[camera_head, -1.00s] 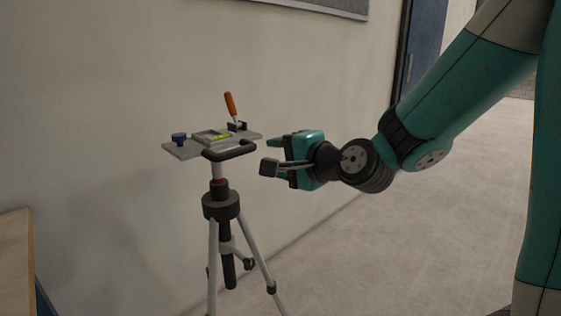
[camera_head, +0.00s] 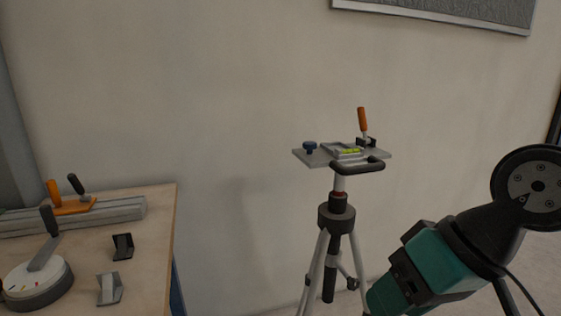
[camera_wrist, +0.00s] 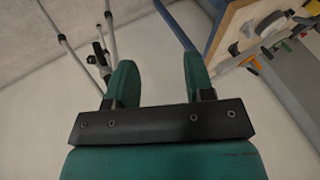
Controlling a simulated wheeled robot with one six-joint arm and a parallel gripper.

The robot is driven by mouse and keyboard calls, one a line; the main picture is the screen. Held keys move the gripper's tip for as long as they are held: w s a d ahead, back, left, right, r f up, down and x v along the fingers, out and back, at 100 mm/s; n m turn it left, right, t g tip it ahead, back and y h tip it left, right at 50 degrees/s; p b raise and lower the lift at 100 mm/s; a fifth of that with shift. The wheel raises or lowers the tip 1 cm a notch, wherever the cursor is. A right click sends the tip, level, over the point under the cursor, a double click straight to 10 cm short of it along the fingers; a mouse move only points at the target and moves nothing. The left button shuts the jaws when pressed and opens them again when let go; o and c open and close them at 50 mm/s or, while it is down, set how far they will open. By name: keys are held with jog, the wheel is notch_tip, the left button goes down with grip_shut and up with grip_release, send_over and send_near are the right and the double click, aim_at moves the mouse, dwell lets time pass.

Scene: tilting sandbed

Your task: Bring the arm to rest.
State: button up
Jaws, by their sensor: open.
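My gripper (camera_wrist: 155,85) shows in the wrist view with its two green fingers apart and nothing between them but pale floor. In the head view my green gripper body is at the lower right, pointing down and left, with its fingertips cut off by the bottom edge. It is in front of and to the right of the tripod (camera_head: 337,218). The tripod carries a grey plate (camera_head: 312,158) with a yellow-green level (camera_head: 349,151), a blue knob (camera_head: 310,147), an orange-handled lever (camera_head: 362,119) and a black handle (camera_head: 360,167). My gripper appears apart from these.
A wooden bench (camera_head: 150,225) stands at the left, with a grey rail (camera_head: 120,210), a round dial device (camera_head: 38,283) and small brackets on it. The bench edge also shows in the wrist view (camera_wrist: 224,30). The wall is behind; open floor lies between bench and tripod.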

jog(key=s+d+n+g+h, duration=0.1)
jog(key=s+n+g+h, duration=0.1)
jog(key=s+n, duration=0.25)
notch_tip(320, 180, up, 15)
jog(key=m+p, duration=0.1)
jog(key=p, duration=1.4)
jog(key=shift+s+y, duration=0.15)
jog(key=shift+y, duration=0.15)
jog(key=shift+d, duration=0.1)
jog(key=shift+o, duration=0.3)
dwell(0.5)
